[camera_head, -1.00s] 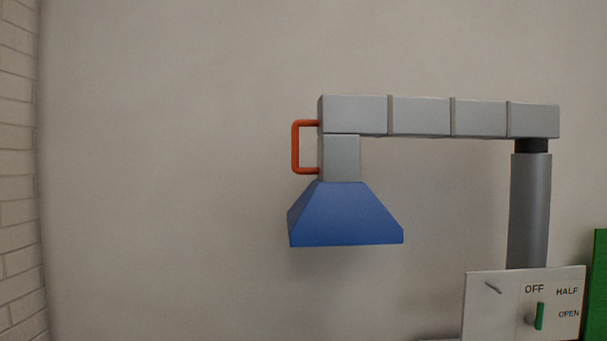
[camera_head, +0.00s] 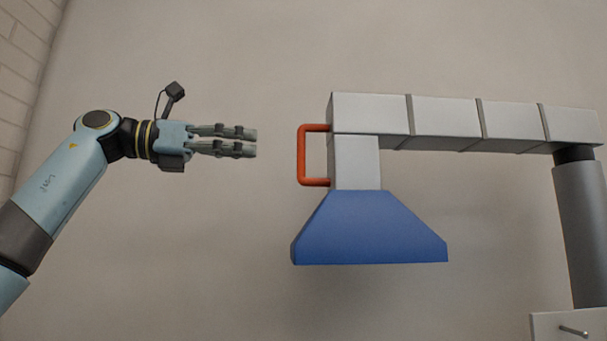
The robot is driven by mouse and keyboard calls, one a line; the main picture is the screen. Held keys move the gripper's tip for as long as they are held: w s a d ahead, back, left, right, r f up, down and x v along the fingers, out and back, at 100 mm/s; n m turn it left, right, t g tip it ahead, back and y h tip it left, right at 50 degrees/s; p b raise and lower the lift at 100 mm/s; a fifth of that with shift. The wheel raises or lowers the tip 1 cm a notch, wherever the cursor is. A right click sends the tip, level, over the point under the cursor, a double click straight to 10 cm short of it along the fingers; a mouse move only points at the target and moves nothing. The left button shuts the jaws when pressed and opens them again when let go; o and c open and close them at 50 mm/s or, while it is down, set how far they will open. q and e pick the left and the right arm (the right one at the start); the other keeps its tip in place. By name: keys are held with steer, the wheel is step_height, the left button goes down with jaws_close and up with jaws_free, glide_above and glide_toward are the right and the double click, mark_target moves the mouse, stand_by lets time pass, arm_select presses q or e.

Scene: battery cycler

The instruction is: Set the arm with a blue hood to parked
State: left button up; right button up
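The arm with a blue hood reaches left as a grey segmented boom (camera_head: 445,122) from a grey post (camera_head: 582,225) at the right. The blue hood (camera_head: 368,232) hangs at its left end under a short grey neck. An orange-red handle (camera_head: 302,155) stands upright on the left side of that end. My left gripper (camera_head: 256,142) is to the left of the handle and points right at it, apart from it by a clear gap. Its two fingers lie nearly parallel with little space between them in this view, and nothing shows between them. My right gripper is not in view.
A pale panel (camera_head: 545,326) with a small metal peg is cut off at the lower right corner. A plain wall (camera_head: 200,240) is behind, with white brick (camera_head: 25,60) at the far left. The space below and left of the hood is clear.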

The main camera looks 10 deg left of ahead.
mark_target(301, 154)
arm_select(q)
steer(key=p+x, duration=0.3)
steer(key=x, duration=0.7)
steer(key=shift+w+d, duration=0.2)
steer(key=shift+w, duration=0.15)
jaws_close()
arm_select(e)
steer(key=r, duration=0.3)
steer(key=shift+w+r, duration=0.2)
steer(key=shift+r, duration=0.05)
arm_select(q)
steer(key=shift+d, duration=0.15)
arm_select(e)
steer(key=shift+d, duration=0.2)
